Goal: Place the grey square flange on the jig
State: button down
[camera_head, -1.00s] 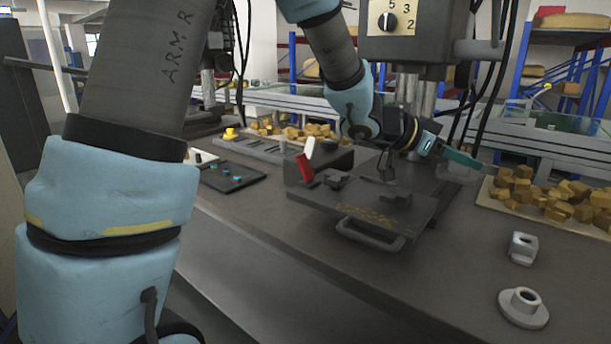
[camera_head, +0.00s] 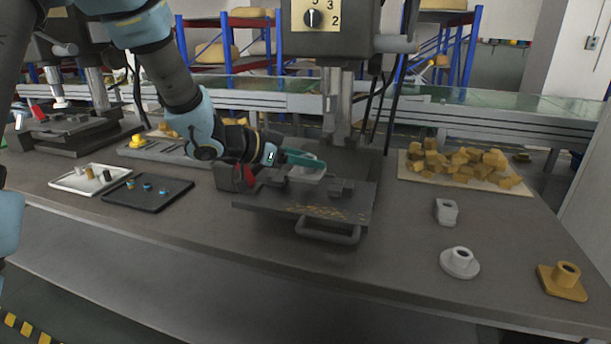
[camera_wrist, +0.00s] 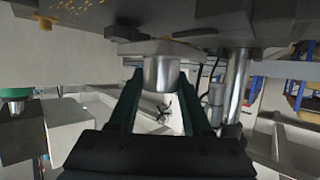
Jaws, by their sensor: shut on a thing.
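My gripper (camera_head: 303,160), with green fingers, is over the jig, a dark plate with a front handle (camera_head: 262,204) under the drill press. The grey square flange (camera_head: 307,174) is held just below the fingertips, low over the plate. In the wrist view, the fingers (camera_wrist: 160,98) are shut on both sides of the flange's round boss, and its square base (camera_wrist: 163,50) faces the dark jig surface (camera_wrist: 85,20). I cannot tell whether the base touches it. Small dark blocks (camera_head: 341,187) stand on the plate, right of the flange.
The drill press column (camera_head: 336,105) rises behind the jig. A grey block part (camera_head: 446,211), a pale round flange (camera_head: 459,262) and a yellow square flange (camera_head: 562,281) stand right. A board (camera_head: 408,172) bears yellow parts behind them. Black (camera_head: 176,197) and white (camera_head: 66,182) trays lie left.

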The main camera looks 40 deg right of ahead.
aim_at(300, 172)
jog(key=shift+f, duration=1.8)
jog(key=shift+f, duration=0.15)
jog(key=shift+c, duration=1.7)
grip_release()
jog(key=v, duration=1.2)
jog(key=shift+r+b, duration=0.25)
jog(key=shift+b, duration=0.15)
